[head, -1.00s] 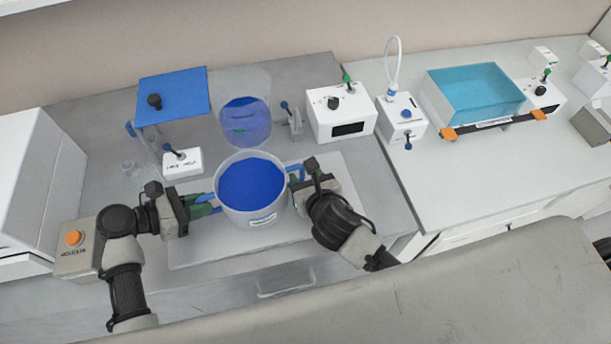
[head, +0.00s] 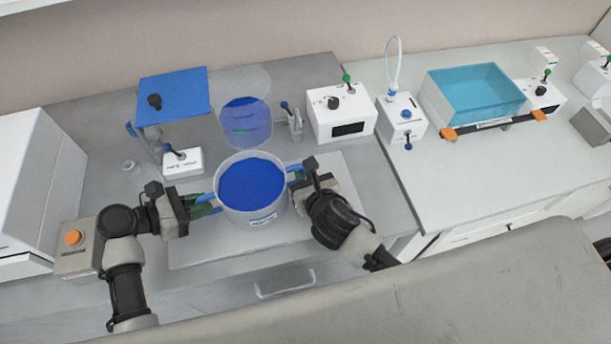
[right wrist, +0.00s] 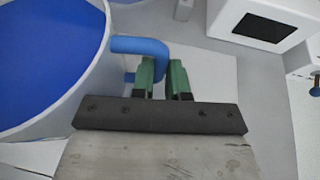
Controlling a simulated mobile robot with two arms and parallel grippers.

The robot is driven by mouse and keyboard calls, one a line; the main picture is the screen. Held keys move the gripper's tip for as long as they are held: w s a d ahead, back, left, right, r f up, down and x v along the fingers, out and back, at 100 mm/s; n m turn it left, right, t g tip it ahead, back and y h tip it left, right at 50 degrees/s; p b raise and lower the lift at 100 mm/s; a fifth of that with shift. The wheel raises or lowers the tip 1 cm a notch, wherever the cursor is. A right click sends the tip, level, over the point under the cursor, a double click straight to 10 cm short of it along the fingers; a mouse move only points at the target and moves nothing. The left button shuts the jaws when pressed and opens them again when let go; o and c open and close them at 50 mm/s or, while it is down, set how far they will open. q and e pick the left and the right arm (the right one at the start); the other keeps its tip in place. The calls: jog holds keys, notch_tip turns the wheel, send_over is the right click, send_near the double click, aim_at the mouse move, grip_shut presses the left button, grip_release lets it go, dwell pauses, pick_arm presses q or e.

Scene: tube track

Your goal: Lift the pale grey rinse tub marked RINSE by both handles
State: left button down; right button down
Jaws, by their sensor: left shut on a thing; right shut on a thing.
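The pale grey tub (head: 254,208) is round, holds blue liquid and has a small label on its front, too small to read surely. It appears upright over a pale mat (head: 205,250); I cannot tell whether it touches it. My left gripper (head: 204,203) is shut on the blue handle (head: 207,197) on the tub's left side. My right gripper (head: 298,179) is shut on the right blue handle (head: 293,174). In the right wrist view, that handle (right wrist: 140,45) bends down by the green fingers (right wrist: 163,78), and the tub's rim (right wrist: 108,60) is close on the left.
Behind the tub stand a clear cylinder (head: 257,92) with blue liquid, a blue-topped stand (head: 180,92) and a white box (head: 340,122) with a dark panel. A teal basin (head: 475,98) is on the right counter. The mat's front is clear.

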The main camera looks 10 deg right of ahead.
dwell(0.8)
pick_arm(q)
jog(key=c, duration=1.6)
grip_release()
grip_shut()
pick_arm(e)
jog(key=c, duration=1.8)
grip_release()
pick_arm(q)
jog(key=shift+r, duration=0.1)
pick_arm(e)
grip_shut()
